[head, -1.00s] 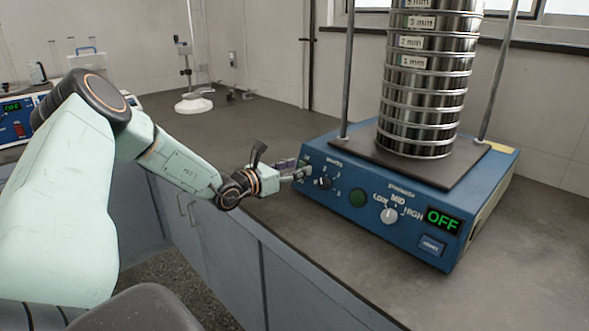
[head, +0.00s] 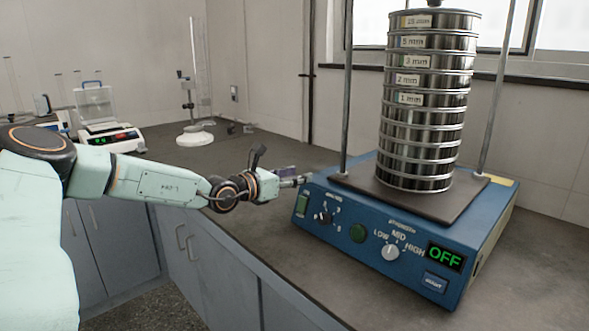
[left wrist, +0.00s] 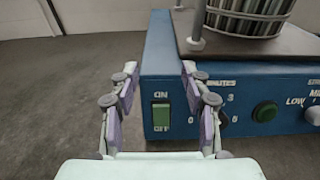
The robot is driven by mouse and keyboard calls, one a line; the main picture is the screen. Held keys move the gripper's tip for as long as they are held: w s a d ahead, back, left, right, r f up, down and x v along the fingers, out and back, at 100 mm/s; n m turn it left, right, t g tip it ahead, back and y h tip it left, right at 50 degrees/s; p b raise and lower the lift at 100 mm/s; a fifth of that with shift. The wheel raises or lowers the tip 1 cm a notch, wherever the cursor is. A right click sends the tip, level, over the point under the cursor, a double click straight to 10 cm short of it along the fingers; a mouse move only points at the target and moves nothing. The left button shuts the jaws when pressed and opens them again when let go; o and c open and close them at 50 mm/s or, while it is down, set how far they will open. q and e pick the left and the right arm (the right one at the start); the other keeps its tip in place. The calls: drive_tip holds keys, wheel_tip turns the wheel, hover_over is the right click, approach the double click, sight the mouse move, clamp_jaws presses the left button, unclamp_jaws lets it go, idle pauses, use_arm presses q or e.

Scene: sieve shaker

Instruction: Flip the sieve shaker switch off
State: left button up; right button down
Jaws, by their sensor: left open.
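The sieve shaker (head: 340,236) is a blue box on the bench, with a tall stack of metal sieves (head: 425,120) on top. Its display (head: 445,257) reads OFF in green. The green rocker switch (head: 302,204) is at the left end of the front panel. In the left wrist view the switch (left wrist: 162,116) lies between ON above and OFF below. My left gripper (head: 303,180) is open near the panel's left corner, above the switch in the head view. In the left wrist view its fingers (left wrist: 158,78) stand on either side of the switch, nothing between them. My right gripper is not in view.
The front panel also has a minutes knob (head: 322,218), a round green button (head: 358,233) and a speed knob (head: 390,252). A scale (head: 108,135) and a stand (head: 195,133) are farther back.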

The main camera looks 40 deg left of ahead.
use_arm(q)
drive_tip(key=shift+r, duration=1)
drive_tip(key=shift+s, duration=0.1)
